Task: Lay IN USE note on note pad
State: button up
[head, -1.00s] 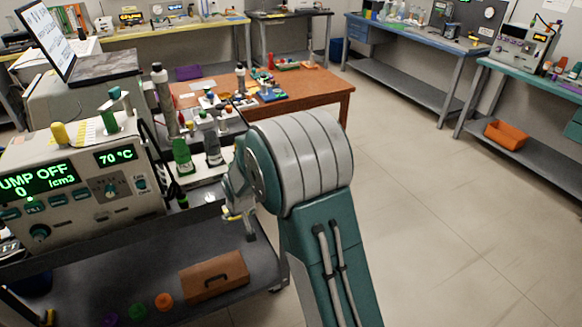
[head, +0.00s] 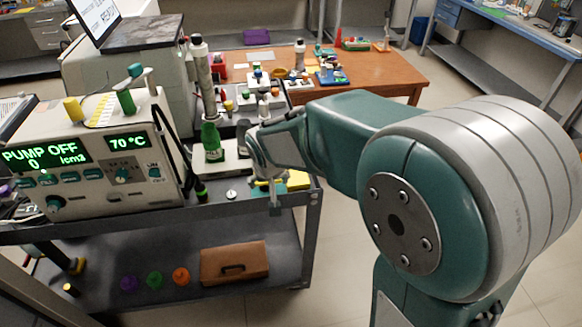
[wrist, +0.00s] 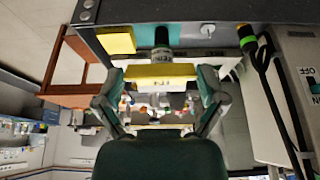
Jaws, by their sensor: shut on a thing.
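In the head view my gripper (head: 268,182) is over the right end of the cart top. The note pad (head: 298,181) shows just right of it, partly hidden behind the gripper and arm.
A green bottle (head: 211,142) stands left of my gripper on the cart top (head: 240,205). The pump unit (head: 95,165) fills the cart's left side. A brown case (head: 234,264) lies on the lower shelf. A wooden table (head: 375,72) stands behind.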

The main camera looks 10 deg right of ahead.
jog(key=w+d+f, duration=0.2)
jog(key=w+d, duration=0.2)
jog(key=d, duration=0.1)
send_over(298, 184)
jog(key=s, duration=0.2)
jog(key=f, duration=0.7)
jog(key=shift+w, duration=0.2)
jog(key=shift+w+d+f, duration=0.15)
jog(key=shift+f, duration=0.1)
jog(key=shift+w+a+f, duration=0.1)
jog(key=shift+a+f, duration=0.1)
jog(key=shift+f, duration=1.45)
jog(key=o, duration=0.4)
jog(key=shift+d+f, duration=0.1)
jog(key=shift+d, duration=0.05)
jog(key=shift+c, duration=0.2)
